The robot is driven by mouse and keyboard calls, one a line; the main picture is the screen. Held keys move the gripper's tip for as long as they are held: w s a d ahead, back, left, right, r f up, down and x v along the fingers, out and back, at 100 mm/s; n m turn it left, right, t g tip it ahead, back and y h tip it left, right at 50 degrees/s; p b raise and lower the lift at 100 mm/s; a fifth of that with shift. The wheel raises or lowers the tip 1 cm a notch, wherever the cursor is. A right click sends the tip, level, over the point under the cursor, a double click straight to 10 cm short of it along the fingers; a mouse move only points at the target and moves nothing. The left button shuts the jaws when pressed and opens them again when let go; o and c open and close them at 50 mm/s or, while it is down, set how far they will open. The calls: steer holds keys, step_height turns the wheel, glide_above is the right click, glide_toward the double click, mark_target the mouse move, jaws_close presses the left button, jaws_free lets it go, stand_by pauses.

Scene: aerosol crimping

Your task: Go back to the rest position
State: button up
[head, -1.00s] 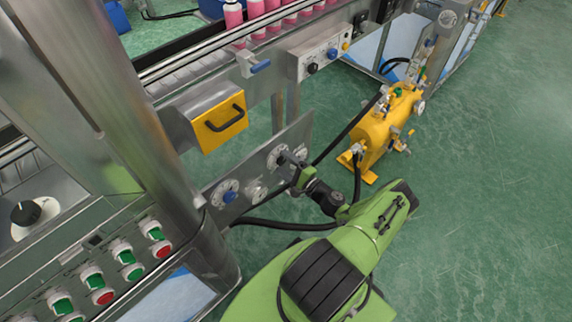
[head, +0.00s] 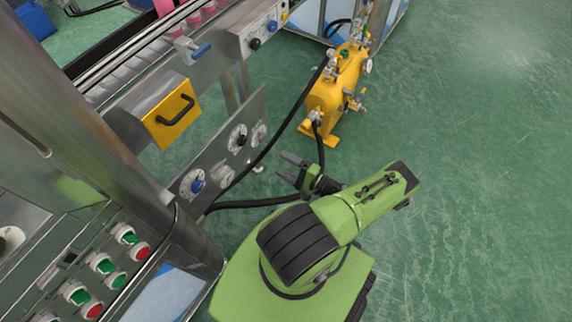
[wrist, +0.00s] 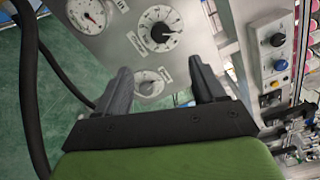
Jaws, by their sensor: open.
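My gripper (head: 287,168) is open and empty in the head view, just right of a grey panel with dials and knobs (head: 240,165). It is apart from the panel, with floor showing between them. In the wrist view the two dark fingers (wrist: 160,88) stand spread with nothing between them. Beyond them is the same panel (wrist: 112,42), with a black pointer knob (wrist: 160,29) and round gauges. My green arm fills the lower middle of the head view.
A yellow tank (head: 336,88) with valves stands on the floor behind the gripper. Black hoses (head: 285,128) run between it and the panel. A yellow box with a black handle (head: 172,115) is at left, above buttons (head: 105,265). Green floor at right is clear.

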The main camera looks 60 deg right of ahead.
stand_by(0.4)
steer(key=w+a+r+n+g+y, duration=0.2)
steer(key=w+a+r+n+g, duration=0.25)
steer(key=r, duration=0.35)
steer(key=w+a+r+n+g+y, duration=0.1)
steer(key=w+a+r+n+g, duration=0.2)
steer(key=r+n+g, duration=0.3)
steer(key=w+a+r+n+g+y, duration=0.2)
steer(key=w+a+r+n+g, duration=0.15)
steer(key=r+n, duration=0.4)
steer(key=s+a+r+n+g+h, duration=0.1)
steer(key=s+a+r+h, duration=0.25)
steer(key=a+r, duration=0.65)
steer(key=s+a+r+n+t+h, duration=0.25)
steer(key=s+a+r, duration=0.25)
steer(key=s+r, duration=0.45)
step_height(320, 180, up, 11)
steer(key=s+p, duration=0.1)
steer(key=p, duration=1.1)
steer(key=shift+s+r+p, duration=0.15)
steer(key=shift+s+p, duration=0.2)
